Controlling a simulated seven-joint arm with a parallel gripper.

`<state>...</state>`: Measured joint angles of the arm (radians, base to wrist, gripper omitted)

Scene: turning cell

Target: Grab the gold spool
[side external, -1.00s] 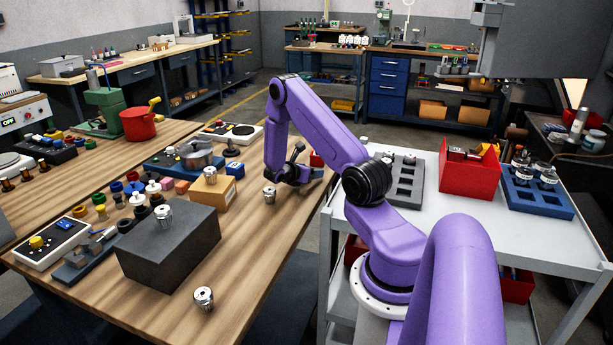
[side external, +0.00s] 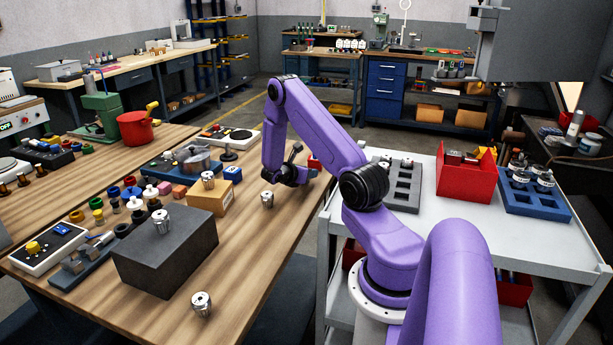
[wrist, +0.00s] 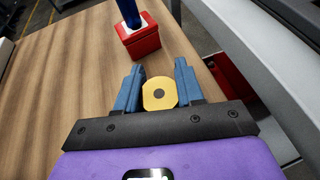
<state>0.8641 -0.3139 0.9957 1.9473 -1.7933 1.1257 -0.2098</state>
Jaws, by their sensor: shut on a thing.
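The gold spool (wrist: 159,93) shows in the wrist view as a round, flat-sided yellow face with a dark centre. It sits between the two blue fingers of my gripper (wrist: 158,88), which are shut on it. In the side view my gripper (side external: 295,174) is low at the right edge of the wooden table, and the spool is hidden there. I cannot tell whether the spool touches the table.
A red block (wrist: 138,43) with a blue upright part stands just beyond the fingers. A silver cup-like part (side external: 267,200) stands left of my gripper. A dark block (side external: 165,255) and a cardboard-coloured box (side external: 210,199) are further left. A grey cart (side external: 420,225) is at the right.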

